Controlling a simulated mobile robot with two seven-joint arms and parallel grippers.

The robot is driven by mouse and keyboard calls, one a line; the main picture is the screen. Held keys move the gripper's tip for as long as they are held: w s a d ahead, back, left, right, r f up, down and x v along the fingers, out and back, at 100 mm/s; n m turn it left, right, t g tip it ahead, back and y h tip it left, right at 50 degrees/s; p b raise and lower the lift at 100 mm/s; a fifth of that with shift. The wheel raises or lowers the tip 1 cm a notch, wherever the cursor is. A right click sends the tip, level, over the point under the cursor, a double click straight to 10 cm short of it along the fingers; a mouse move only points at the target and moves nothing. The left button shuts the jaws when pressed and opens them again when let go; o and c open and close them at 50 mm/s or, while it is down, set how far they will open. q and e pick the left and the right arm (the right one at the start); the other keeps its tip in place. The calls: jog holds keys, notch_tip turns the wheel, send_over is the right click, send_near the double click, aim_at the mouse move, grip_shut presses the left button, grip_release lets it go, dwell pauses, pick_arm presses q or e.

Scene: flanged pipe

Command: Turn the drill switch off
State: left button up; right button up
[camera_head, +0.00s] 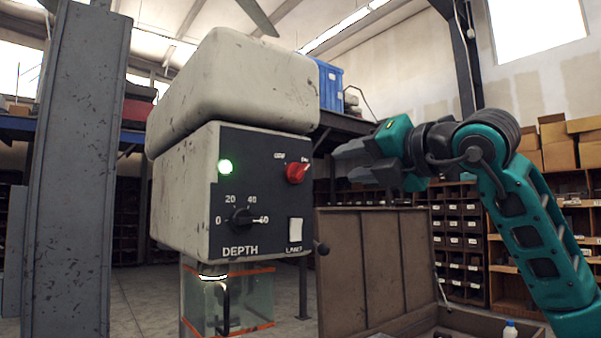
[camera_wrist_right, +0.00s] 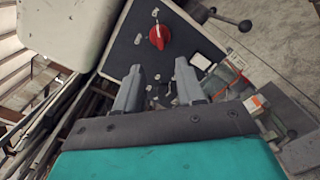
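The drill's grey control box (camera_head: 205,240) has a dark front panel with a red rotary switch (camera_head: 296,173) at its upper right, between the labels OFF and ON. The switch's white mark points up and right, toward ON. The green lamp (camera_head: 225,167) is lit. My right gripper (camera_head: 345,163) is to the right of the switch, apart from it, with its fingers pointing left toward the panel. In the right wrist view the red switch (camera_wrist_right: 158,37) shows beyond the open, empty fingertips (camera_wrist_right: 158,68). My left gripper is not in view.
A dark ball-ended lever (camera_head: 321,248) juts out at the right. A clear guard (camera_head: 250,298) hangs below. An open brown case (camera_head: 345,275) stands behind, under my right arm.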

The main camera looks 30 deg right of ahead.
aim_at(303, 172)
jog(key=w+p, duration=0.1)
jog(key=w, duration=0.2)
jog(key=w+p, duration=0.1)
jog(key=w, duration=0.3)
jog(key=w+a, duration=0.1)
jog(key=w, duration=0.2)
jog(key=shift+w+p, duration=0.4)
jog(key=shift+w, duration=0.7)
jog(key=shift+c, duration=0.2)
grip_shut()
